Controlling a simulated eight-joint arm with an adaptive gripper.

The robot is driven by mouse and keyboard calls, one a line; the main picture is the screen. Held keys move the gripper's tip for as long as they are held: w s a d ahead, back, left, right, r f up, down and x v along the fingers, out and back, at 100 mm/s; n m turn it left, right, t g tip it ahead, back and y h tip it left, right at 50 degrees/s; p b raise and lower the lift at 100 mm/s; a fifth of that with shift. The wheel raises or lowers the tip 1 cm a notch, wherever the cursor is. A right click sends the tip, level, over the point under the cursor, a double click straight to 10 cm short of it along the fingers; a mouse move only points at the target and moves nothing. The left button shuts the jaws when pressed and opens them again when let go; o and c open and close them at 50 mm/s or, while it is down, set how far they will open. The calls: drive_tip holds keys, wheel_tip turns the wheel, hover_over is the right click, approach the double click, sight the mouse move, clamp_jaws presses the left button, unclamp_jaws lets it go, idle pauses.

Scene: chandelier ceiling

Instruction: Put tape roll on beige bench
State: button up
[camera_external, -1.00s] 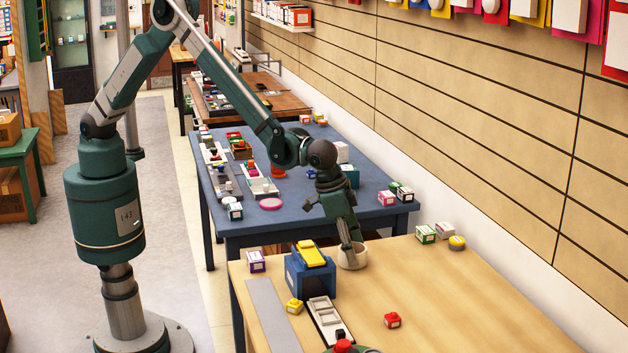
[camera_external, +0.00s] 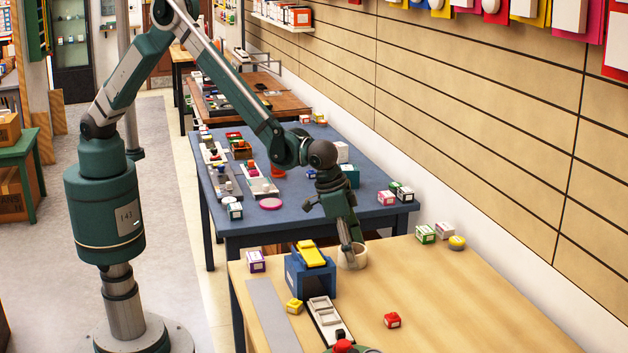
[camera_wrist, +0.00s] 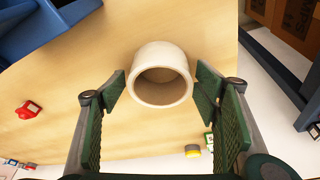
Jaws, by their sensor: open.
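The tape roll (camera_external: 352,259) is a cream ring on the beige bench (camera_external: 450,310), near its far edge. In the wrist view the tape roll (camera_wrist: 161,76) lies ahead of and between the fingers, with its round hole facing the camera. My gripper (camera_external: 350,246) points down at the roll from above. In the wrist view my gripper (camera_wrist: 160,88) is open, with a green padded finger on each side and a gap between each finger and the roll. The external view partly hides the contact area.
A blue box (camera_external: 310,275) with a yellow item on top stands left of the roll. A red block (camera_external: 392,320) is nearer the front. Green and white boxes and a yellow tin (camera_external: 457,242) sit by the wall. The blue table (camera_external: 300,220) adjoins behind. The bench's middle is clear.

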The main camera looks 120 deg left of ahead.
drive_tip(key=p+v, duration=0.1)
drive_tip(key=v, duration=1.1)
drive_tip(key=shift+r, duration=0.2)
idle(0.5)
drive_tip(key=s+r+m+t, duration=0.1)
drive_tip(key=s+r, duration=1)
drive_tip(key=s, duration=0.2)
drive_tip(key=s+r+m+t, duration=0.1)
drive_tip(key=s+r, duration=1)
drive_tip(key=s, duration=0.3)
drive_tip(key=s+f+m+t+h, duration=0.1)
drive_tip(key=s+f+m+t, duration=0.1)
drive_tip(key=s, duration=2.7)
drive_tip(key=shift+d+f, duration=0.25)
drive_tip(key=shift+d, duration=0.1)
